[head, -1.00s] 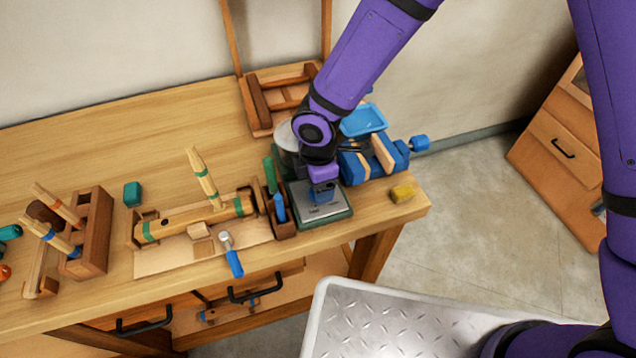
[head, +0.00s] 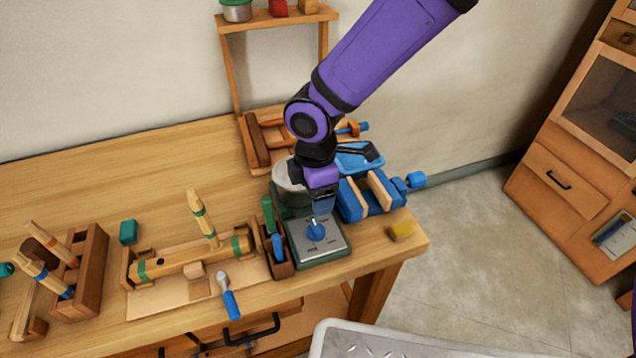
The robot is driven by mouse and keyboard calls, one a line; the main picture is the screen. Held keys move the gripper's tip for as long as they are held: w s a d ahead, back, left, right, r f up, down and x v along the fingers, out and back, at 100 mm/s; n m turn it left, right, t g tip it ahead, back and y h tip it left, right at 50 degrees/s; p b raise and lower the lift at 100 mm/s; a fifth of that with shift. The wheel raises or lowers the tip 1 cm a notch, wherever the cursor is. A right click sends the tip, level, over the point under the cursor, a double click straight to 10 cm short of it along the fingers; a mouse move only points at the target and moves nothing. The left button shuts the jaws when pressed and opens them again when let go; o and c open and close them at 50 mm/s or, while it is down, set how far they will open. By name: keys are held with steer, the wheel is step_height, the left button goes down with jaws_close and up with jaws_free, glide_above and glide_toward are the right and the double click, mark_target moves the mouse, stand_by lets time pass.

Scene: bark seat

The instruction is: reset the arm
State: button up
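My gripper (head: 322,204) is over the right end of the wooden workbench (head: 170,106), pointing down. It is just above and behind a green box with a grey top plate (head: 329,242) and a blue knob (head: 315,230). The knob shows clear of the gripper. The fingers are small and dark in the head view, so I cannot tell whether they are open or shut. I see nothing hanging from them. The gripper and wrist partly hide a grey round pot (head: 287,176) behind the box.
A blue vise (head: 365,197) stands close to the right, with a blue tray (head: 358,160) behind it. A narrow wooden holder (head: 279,256) with tools is close to the left. A wooden shelf (head: 275,19) rises behind. A yellow block (head: 400,231) lies near the right edge.

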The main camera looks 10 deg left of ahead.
steer(key=w+d+r+m+t+h, duration=0.1)
steer(key=w+d+r+m+t, duration=0.25)
steer(key=d+r+m, duration=1.25)
steer(key=s+d+r+m+t, duration=0.1)
steer(key=s+d+r+m, duration=0.3)
steer(key=d, duration=0.8)
steer(key=s+d+r+m+t+y, duration=0.1)
steer(key=s+d+r+m, duration=0.3)
steer(key=s+d+r, duration=0.4)
steer(key=s+d, duration=0.3)
steer(key=d, duration=0.1)
steer(key=shift+d+r, duration=0.15)
steer(key=shift+d, duration=0.05)
